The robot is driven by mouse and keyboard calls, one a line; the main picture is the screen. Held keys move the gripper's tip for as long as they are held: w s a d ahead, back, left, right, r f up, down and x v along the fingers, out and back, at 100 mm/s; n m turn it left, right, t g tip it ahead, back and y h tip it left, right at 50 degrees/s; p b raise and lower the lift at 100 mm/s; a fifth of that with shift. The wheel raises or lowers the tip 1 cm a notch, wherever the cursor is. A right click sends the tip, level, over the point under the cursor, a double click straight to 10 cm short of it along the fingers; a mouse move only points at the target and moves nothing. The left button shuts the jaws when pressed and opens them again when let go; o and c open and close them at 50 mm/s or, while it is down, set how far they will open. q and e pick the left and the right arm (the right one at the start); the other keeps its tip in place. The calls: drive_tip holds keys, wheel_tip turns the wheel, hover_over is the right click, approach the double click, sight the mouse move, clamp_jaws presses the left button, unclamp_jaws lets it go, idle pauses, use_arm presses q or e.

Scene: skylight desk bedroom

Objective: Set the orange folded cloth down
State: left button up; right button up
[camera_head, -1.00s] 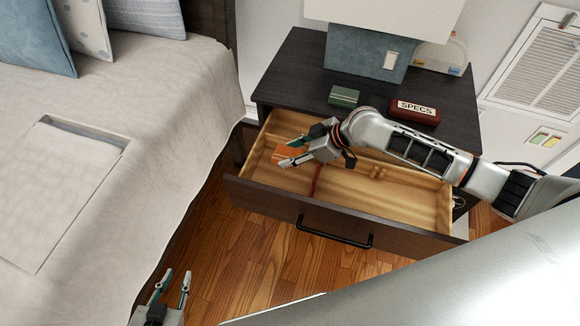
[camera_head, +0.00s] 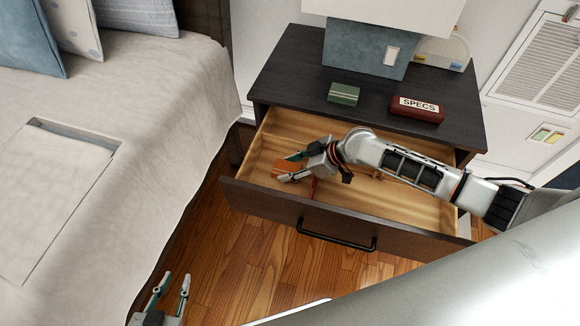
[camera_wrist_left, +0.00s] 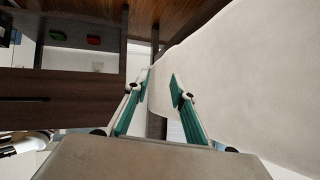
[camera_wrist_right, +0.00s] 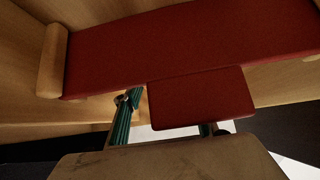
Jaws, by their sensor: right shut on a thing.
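The orange folded cloth (camera_head: 287,167) shows between the fingertips of my right gripper (camera_head: 288,168), inside the left part of the open drawer. My right gripper is shut on it. In the right wrist view a small flat piece (camera_wrist_right: 200,97), dark red in the shade, sits between the fingers; I take it to be the cloth. A larger dark red strip (camera_wrist_right: 190,45) lies beyond it, and whether they touch is unclear. My left gripper (camera_head: 175,282) is open and empty beside the bed; its spread fingers also show in the left wrist view (camera_wrist_left: 160,82).
The wooden drawer (camera_head: 405,202) is pulled out of the dark nightstand (camera_head: 290,75). On top are a green box (camera_head: 343,94), a red SPECS case (camera_head: 417,109) and a lamp (camera_head: 365,50). The bed (camera_head: 160,110) is left; the wood floor (camera_head: 245,245) is clear.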

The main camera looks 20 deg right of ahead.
drive_tip(key=o, duration=0.9)
drive_tip(key=shift+f, duration=0.15)
use_arm(q)
drive_tip(key=shift+s+f, duration=0.2)
use_arm(e)
drive_tip(key=shift+o, duration=0.2)
drive_tip(key=shift+d+r, duration=0.15)
drive_tip(key=shift+r, duration=0.25)
drive_tip(key=p+v, duration=0.1)
drive_tip(key=v, duration=0.3)
drive_tip(key=shift+d+r, duration=0.2)
drive_tip(key=shift+r, duration=0.05)
use_arm(q)
drive_tip(key=shift+s+a+p, duration=0.35)
drive_tip(key=shift+a+p, duration=0.05)
drive_tip(key=shift+p, duration=0.4)
use_arm(e)
drive_tip(key=shift+s+v, duration=0.1)
drive_tip(key=shift+v, duration=1.65)
drive_tip(key=shift+s+v, duration=0.15)
drive_tip(key=shift+v, duration=1.6)
use_arm(q)
drive_tip(key=shift+r, duration=0.1)
use_arm(e)
drive_tip(key=shift+f, duration=0.1)
